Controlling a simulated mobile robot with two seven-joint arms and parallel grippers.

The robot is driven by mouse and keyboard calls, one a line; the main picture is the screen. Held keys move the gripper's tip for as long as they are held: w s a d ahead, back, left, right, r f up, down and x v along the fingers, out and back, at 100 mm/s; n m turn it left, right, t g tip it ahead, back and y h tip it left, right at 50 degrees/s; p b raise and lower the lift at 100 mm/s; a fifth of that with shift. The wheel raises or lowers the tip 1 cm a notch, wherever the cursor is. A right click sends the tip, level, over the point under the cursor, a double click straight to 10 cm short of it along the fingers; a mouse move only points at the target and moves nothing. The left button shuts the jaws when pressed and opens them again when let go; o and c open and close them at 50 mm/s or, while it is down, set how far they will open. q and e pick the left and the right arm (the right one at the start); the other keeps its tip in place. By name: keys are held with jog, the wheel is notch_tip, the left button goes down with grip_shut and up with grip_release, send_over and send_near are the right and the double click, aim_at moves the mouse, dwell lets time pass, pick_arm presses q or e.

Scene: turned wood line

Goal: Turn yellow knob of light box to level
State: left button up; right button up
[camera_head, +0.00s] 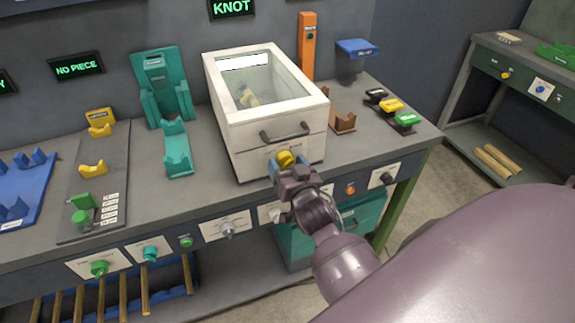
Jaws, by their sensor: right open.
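The light box (245,140) is a white box with a glass lid, standing on the grey bench. A dark handle (286,133) is on its front. The yellow knob (285,158) is low on the front face, under the handle. My right gripper (287,168) is open at the knob, with its fingers around or just in front of it. I cannot tell whether they touch it. The knob's pointer and markings are partly hidden by the gripper. My left gripper is not in view.
Left of the box are teal cradles (177,150) and a board (108,175) with yellow and green holders. An orange post (307,45) stands behind the box. Yellow, black and green blocks (391,105) lie to the right. Knobs (228,228) line the bench front.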

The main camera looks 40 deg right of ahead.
jog(key=c, duration=0.9)
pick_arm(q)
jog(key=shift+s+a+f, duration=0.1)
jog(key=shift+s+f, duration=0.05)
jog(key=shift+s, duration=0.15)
